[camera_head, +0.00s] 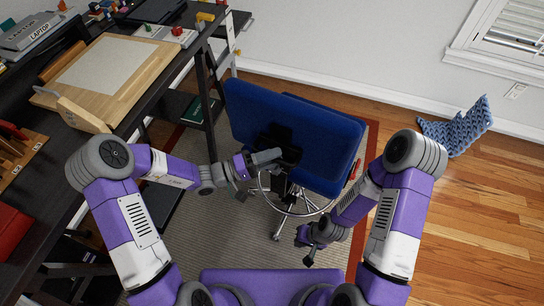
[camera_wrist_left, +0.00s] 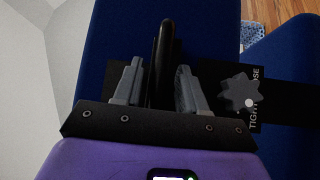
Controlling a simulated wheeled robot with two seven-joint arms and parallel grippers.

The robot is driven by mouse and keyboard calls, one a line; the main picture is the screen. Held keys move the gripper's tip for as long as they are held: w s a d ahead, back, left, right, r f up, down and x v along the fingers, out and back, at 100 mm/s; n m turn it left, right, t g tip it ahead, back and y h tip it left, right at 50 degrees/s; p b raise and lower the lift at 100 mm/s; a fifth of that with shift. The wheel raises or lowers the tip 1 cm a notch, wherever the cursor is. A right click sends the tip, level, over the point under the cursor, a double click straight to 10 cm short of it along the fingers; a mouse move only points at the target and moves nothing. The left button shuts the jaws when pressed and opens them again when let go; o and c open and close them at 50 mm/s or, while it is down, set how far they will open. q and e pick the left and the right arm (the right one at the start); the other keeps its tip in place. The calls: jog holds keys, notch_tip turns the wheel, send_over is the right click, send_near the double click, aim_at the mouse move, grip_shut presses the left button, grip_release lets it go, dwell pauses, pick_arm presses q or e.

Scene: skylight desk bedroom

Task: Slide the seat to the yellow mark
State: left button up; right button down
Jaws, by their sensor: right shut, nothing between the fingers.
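The seat is a blue office chair (camera_head: 320,135) with a wheeled silver base and foot ring (camera_head: 292,207), standing on the rug beside the desk. A black bracket is on its back. My left gripper (camera_head: 268,157) is at this bracket. In the left wrist view, its two grey fingers (camera_wrist_left: 160,88) are apart, with a black upright bar (camera_wrist_left: 161,60) between them; whether they touch it is unclear. A star-shaped knob (camera_wrist_left: 240,92) sits to the right. My right gripper (camera_head: 305,250) is shut and empty, low beside the chair base. I see no yellow mark on the floor.
A dark desk (camera_head: 150,88) with a drawing board (camera_head: 105,75) and laptop stands at the left. A grey rug (camera_head: 240,250) with a red border lies under the chair. A blue knitted throw (camera_head: 460,128) lies by the wall. Wood floor (camera_head: 480,220) at the right is clear.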

pick_arm(q)
grip_shut()
notch_tip(320, 180, up, 7)
jog(key=p, duration=0.3)
jog(key=shift+r, duration=0.2)
jog(key=shift+f, duration=0.1)
jog(key=shift+o, duration=0.5)
grip_release()
jog(key=shift+f, duration=0.1)
jog(key=v, duration=0.7)
jog(key=shift+a, duration=0.25)
